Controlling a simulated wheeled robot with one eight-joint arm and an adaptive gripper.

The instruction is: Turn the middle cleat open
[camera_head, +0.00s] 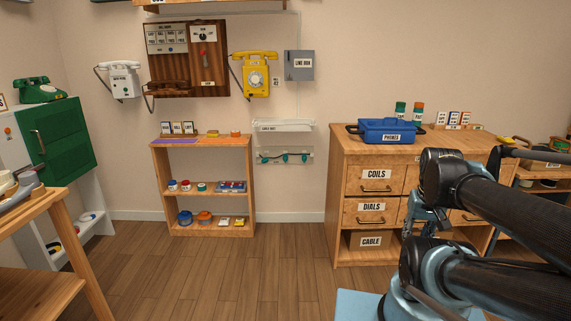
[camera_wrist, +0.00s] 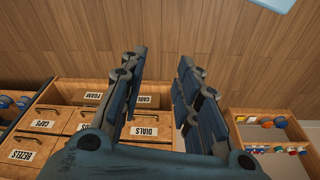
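Several small teal cleats sit in a row on a pale wall board (camera_head: 262,162), with a dark cord along them. The middle cleat (camera_head: 285,157) is small in the head view, and I cannot tell how far it is turned. My gripper (camera_wrist: 162,55) is open and empty in the wrist view, its two blue fingers spread over the wood floor. It is well away from the cleats, and no cleat can be made out in the wrist view. In the head view my arm covers the right side.
A labelled drawer cabinet (camera_head: 375,191) stands right of the cleats, with a blue case (camera_head: 385,130) on top. A low wooden shelf (camera_head: 202,143) stands left of them. A white ledge (camera_head: 283,125) is just above. The floor (camera_head: 190,270) in front is clear.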

